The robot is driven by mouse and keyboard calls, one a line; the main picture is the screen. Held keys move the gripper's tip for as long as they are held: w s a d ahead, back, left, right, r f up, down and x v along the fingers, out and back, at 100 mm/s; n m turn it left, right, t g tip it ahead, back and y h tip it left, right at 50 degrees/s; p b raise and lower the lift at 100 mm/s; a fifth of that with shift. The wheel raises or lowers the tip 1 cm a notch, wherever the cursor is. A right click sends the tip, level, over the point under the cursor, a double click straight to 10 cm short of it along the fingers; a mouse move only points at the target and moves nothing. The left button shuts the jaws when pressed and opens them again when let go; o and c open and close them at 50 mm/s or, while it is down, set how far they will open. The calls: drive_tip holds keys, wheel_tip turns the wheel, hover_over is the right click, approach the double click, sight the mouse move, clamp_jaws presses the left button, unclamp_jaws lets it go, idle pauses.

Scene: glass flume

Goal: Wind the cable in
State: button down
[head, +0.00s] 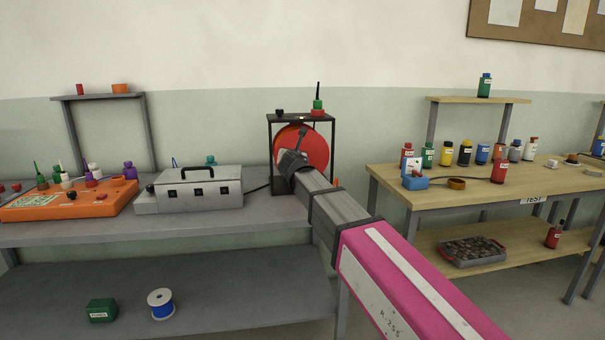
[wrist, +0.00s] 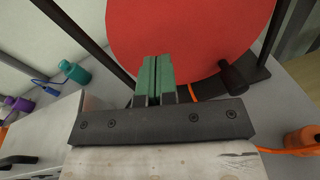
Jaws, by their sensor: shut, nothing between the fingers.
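A cable reel with a large red disc (head: 317,148) stands in a black frame (head: 334,150) at the right end of the grey bench. The disc fills the top of the wrist view (wrist: 185,30). A dark handle-like knob (wrist: 233,75) shows at the disc's lower right edge in the wrist view. An orange cable (wrist: 278,151) shows low on the right, partly hidden behind my gripper. My gripper (wrist: 157,64) has its green fingers together, empty, in front of the disc and left of the knob. In the head view my gripper (head: 301,135) covers part of the disc.
A grey box with a handle (head: 200,190) and an orange panel (head: 75,200) stand left on the bench. A teal bottle (wrist: 74,72) is left of the frame. An orange object (wrist: 302,138) is at the right. A wooden table (head: 470,182) with bottles stands farther right.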

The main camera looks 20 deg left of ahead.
drive_tip(key=w+f+m+g+h, duration=0.1)
drive_tip(key=f+m+g+h, duration=0.1)
drive_tip(key=m, duration=0.9)
drive_tip(key=f+m+g+h, duration=0.3)
drive_tip(key=m+g, duration=0.1)
drive_tip(key=m, duration=0.7)
drive_tip(key=w+f+m+g+h, duration=0.1)
drive_tip(key=f+m+g+h, duration=0.2)
drive_tip(key=m, duration=0.8)
drive_tip(key=shift+w+f, duration=0.15)
drive_tip(key=shift+w, duration=0.15)
drive_tip(key=d, duration=0.1)
drive_tip(key=w+d, duration=0.1)
drive_tip(key=shift+w+d+f, duration=0.3)
drive_tip(key=shift+f, duration=0.1)
drive_tip(key=shift+w+d, duration=0.25)
drive_tip(key=shift+d, duration=0.25)
